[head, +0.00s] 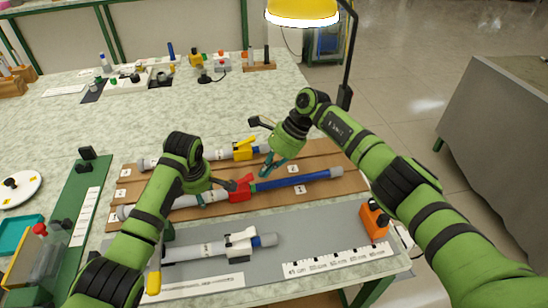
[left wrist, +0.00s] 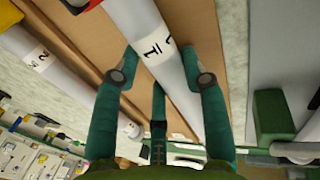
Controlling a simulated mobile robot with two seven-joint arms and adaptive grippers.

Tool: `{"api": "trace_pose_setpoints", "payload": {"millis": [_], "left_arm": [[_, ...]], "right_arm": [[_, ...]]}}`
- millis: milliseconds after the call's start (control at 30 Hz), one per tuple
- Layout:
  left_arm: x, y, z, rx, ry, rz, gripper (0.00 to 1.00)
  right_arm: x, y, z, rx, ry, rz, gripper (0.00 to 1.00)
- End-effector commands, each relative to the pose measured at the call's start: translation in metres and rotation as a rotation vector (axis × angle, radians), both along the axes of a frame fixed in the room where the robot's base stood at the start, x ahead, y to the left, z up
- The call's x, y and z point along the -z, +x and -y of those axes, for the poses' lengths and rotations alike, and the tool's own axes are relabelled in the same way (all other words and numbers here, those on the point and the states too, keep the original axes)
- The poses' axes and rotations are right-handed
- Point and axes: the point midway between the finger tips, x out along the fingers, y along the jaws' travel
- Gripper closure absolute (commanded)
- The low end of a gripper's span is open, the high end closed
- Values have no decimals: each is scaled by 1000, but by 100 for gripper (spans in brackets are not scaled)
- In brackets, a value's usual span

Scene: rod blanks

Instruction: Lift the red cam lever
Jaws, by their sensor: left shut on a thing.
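The red cam lever (head: 241,188) sits on a collar where a grey tube (head: 183,201) meets a blue rod (head: 290,183), lying on the brown board. A bit of red shows at the top of the left wrist view (left wrist: 82,5). My left gripper (head: 207,197) is shut on the grey tube, just left of the red lever; in the left wrist view its fingers (left wrist: 160,80) lie on both sides of the tube near a printed label. My right gripper (head: 265,172) hangs above the board, up and right of the red lever, apart from it. Its finger gap is unclear.
A tube with a yellow lever (head: 243,151) lies behind, and one with a white clamp (head: 240,244) lies in front on a grey mat (head: 290,240). An orange block (head: 374,220) stands at the right. A lamp (head: 302,10) hangs at the back.

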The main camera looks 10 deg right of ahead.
Motion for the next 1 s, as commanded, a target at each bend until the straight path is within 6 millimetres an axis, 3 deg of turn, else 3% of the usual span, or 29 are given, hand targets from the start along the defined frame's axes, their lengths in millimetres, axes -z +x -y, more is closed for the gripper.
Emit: {"api": "trace_pose_setpoints", "payload": {"millis": [100, 300, 1000], "left_arm": [[2, -1, -1, -1, 2, -5, 97], [2, -1, -1, -1, 2, -5, 97], [2, -1, -1, -2, 3, -5, 97]], "right_arm": [[15, 0, -9, 1, 0, -2, 100], [25, -1, -15, 1, 0, -1, 100], [19, 0, -17, -3, -59, 1, 100]]}}
